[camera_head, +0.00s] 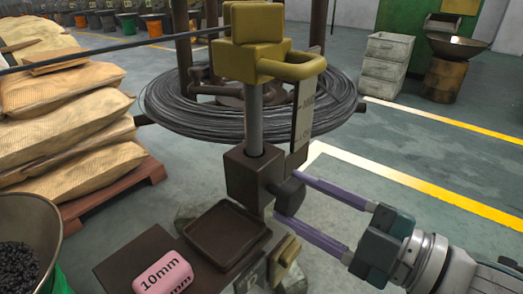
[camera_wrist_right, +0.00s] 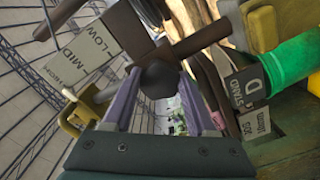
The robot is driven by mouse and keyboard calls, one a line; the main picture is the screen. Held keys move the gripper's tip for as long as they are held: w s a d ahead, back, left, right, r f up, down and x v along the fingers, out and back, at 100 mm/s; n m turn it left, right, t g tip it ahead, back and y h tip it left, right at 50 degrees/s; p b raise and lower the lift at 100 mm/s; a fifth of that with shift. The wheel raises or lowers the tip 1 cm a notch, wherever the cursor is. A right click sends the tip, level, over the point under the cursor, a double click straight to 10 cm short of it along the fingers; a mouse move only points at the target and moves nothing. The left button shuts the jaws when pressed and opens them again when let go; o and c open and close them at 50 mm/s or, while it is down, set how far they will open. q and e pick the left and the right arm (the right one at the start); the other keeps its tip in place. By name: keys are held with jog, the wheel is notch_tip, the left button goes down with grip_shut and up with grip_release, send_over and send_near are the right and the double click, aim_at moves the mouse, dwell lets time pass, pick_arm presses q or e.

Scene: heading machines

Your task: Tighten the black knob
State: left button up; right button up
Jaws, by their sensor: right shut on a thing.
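The black knob (camera_head: 288,194) sits on the right side of a dark brown block (camera_head: 250,178) on a grey post. The post has a yellow head and handle (camera_head: 258,45) at its top. My right gripper (camera_head: 292,200) reaches in from the right, its two purple fingers one on each side of the knob, shut on it. In the right wrist view the knob (camera_wrist_right: 160,78) shows between the fingertips. A white label plate (camera_wrist_right: 92,52) reading LOW and MID is beside it. My left gripper is not in view.
A brown tray (camera_head: 228,238) and a pink 10mm block (camera_head: 162,273) are below the post. A wire coil (camera_head: 180,115) stands behind. Stacked sacks (camera_head: 60,110) and a bowl of dark pieces (camera_head: 25,235) are at the left.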

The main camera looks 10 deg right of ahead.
dwell(0.4)
jog(key=o, duration=1.4)
jog(key=shift+s, duration=0.1)
jog(key=shift+s+d, duration=0.25)
jog(key=shift+s, duration=0.05)
jog(key=p+v, duration=0.1)
jog(key=v, duration=0.8)
jog(key=shift+p, duration=0.4)
